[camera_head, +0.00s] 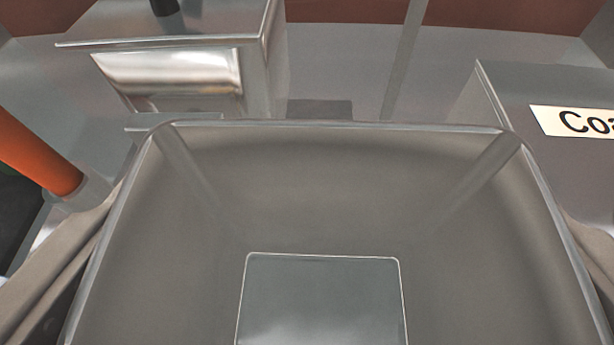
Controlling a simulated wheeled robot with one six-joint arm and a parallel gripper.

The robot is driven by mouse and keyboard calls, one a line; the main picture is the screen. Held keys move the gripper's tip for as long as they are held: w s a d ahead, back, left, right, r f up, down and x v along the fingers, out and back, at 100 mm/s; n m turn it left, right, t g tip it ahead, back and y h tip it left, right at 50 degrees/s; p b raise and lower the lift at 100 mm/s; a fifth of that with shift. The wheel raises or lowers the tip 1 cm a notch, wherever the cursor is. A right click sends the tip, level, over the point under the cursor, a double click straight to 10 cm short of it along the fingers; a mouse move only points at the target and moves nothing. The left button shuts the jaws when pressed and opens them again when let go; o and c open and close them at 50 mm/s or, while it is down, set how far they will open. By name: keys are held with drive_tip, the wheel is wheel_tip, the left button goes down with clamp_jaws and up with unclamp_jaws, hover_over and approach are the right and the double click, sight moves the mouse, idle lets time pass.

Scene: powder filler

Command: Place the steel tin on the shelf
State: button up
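The steel tin (330,185) fills the lower middle of the view, close to the camera. It is open at the top, and I look down into it past its far rim to a square, paler bottom panel. No contents show inside. My gripper (338,222) has one beige finger along the tin's left side and one along its right side, and it is closed on the tin. The finger ends are partly hidden behind the tin's walls. I cannot tell which surface is the shelf, or whether the tin's underside touches anything.
A shiny steel housing (190,75) with a flat top stands ahead on the left, with a dark part on it. An orange cylinder (38,155) is at the left edge. A grey box with a label reading "Coa" (580,122) stands at right. Grey surface shows between them.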

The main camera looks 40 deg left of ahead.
sight(321, 306)
drive_tip(key=shift+f, duration=4.95)
drive_tip(key=shift+f, duration=0.1)
drive_tip(key=o, duration=1.1)
drive_tip(key=shift+o, duration=0.2)
drive_tip(key=v, duration=1.2)
drive_tip(key=shift+a, duration=0.1)
